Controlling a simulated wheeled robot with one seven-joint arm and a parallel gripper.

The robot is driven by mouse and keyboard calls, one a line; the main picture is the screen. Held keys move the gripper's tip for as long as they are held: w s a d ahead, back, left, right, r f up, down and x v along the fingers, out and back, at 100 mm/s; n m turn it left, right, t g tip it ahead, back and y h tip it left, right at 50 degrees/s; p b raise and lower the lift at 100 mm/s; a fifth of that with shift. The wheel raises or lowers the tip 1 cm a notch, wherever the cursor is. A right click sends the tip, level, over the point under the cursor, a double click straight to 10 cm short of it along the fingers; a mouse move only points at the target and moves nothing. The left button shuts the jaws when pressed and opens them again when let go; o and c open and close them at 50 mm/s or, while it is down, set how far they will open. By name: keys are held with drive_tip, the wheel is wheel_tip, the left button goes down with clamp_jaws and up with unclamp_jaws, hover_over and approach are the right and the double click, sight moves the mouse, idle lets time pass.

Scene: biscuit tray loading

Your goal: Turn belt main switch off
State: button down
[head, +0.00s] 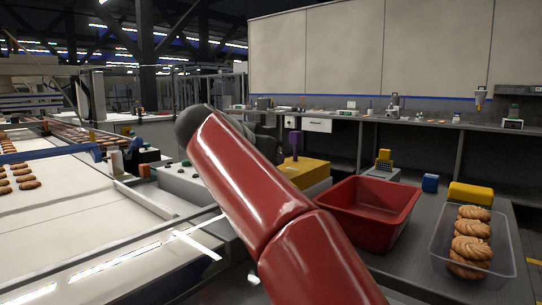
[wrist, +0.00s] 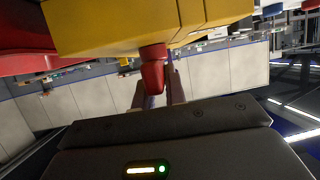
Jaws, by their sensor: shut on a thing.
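A yellow box (wrist: 110,25) fills the upper part of the wrist view, with a red knob or handle (wrist: 152,72) jutting from it. My gripper (wrist: 158,92) is shut on this red handle, one finger on each side. The handle's end is partly hidden between the fingers. In the head view a yellow box (head: 307,174) stands behind my red arm, with a purple upright piece above it. My gripper is mostly hidden behind my arm there, and the handle's angle cannot be read.
A red bin (head: 368,212) and a clear tray (head: 500,262) holding several biscuits stand on the right-hand table. A blue block (head: 430,183) and a yellow block (head: 470,194) lie near them. The belt (head: 70,220) with biscuits runs on the left.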

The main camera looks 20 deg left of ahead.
drive_tip(key=shift+f+m+g+h, duration=0.1)
drive_tip(key=shift+m+g+h, duration=0.2)
drive_tip(key=shift+m+h, duration=0.3)
drive_tip(key=c, duration=1.4)
unclamp_jaws()
drive_tip(key=shift+c, duration=0.2)
drive_tip(key=v, duration=0.7)
drive_tip(key=shift+s+a, duration=0.25)
drive_tip(key=shift+s, duration=0.05)
